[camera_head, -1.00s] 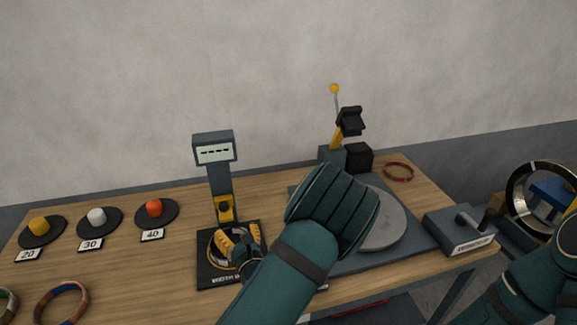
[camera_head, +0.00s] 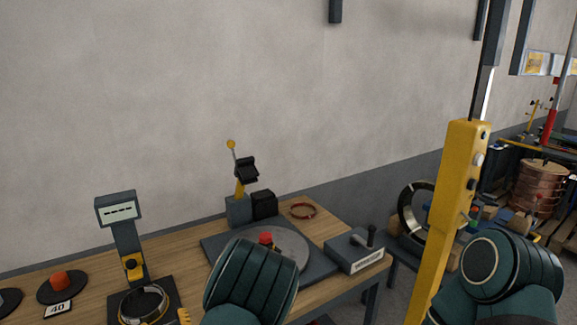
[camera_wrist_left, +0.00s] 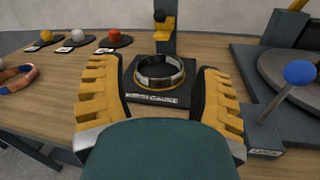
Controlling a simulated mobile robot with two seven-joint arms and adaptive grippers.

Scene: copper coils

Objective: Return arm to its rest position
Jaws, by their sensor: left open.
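My left gripper (camera_wrist_left: 160,98) is open and empty, its yellow fingers spread wide in the left wrist view. A dark, shiny ring (camera_wrist_left: 158,72) lies flat on the black base of a display stand, ahead of and between the fingertips. In the head view the ring (camera_head: 143,304) sits below the stand's display (camera_head: 119,211). My left arm covers part of the round turntable (camera_head: 290,246). My right arm shows at lower right; its gripper is out of view.
A lever box (camera_head: 354,251) stands at the bench's right end, near a reddish coil (camera_head: 303,211). A blue-knobbed lever (camera_wrist_left: 299,73) rises right of my left gripper. Coloured buttons on black discs (camera_wrist_left: 115,41) stand at the back left. A multicoloured coil (camera_wrist_left: 18,78) lies at left.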

